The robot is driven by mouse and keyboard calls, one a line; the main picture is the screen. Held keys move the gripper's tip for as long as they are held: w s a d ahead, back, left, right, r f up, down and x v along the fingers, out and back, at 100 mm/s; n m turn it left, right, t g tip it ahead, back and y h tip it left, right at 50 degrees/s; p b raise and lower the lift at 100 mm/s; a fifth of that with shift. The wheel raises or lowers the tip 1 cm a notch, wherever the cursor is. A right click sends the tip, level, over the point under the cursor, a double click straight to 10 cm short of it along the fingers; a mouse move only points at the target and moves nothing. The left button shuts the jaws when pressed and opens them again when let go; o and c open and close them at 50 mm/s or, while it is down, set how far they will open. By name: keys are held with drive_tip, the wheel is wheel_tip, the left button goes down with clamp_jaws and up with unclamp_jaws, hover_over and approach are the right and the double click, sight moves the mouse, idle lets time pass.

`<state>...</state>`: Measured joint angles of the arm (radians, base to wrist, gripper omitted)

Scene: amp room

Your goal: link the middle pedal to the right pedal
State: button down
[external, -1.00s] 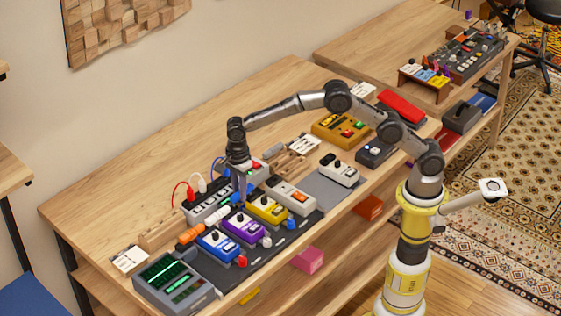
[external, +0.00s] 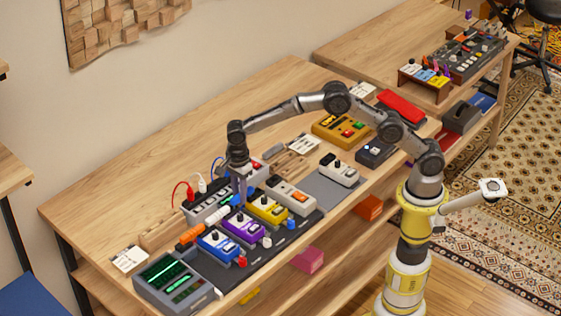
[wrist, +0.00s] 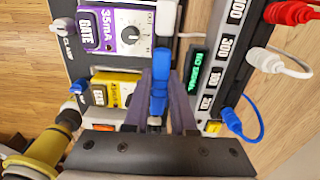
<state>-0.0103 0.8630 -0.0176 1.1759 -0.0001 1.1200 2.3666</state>
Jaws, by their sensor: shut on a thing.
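The purple pedal (external: 243,226) sits in the row on the dark pedalboard, between the blue pedal (external: 217,245) and the yellow pedal (external: 267,208). In the wrist view the purple pedal (wrist: 128,30) is at the top and the yellow pedal (wrist: 118,85) is below it. My gripper (external: 241,203) points down at the far edge of these two pedals. It is shut on a blue plug (wrist: 161,75), which shows between the fingers in the wrist view. Whether the plug touches a jack cannot be told; its tip is by the purple pedal's edge.
Behind the pedals stands a grey power unit (wrist: 228,60) with red, white and blue leads. An orange plug (external: 190,235) and a white plug lie beside the row. A blue plug (external: 291,224) and a red plug (external: 241,262) stick out in front. A screened box (external: 170,277) stands at the left.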

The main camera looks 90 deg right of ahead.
drive_tip(key=shift+f, duration=0.45)
idle(1.0)
drive_tip(key=shift+c, duration=1.3)
unclamp_jaws()
drive_tip(key=shift+r, duration=3.5)
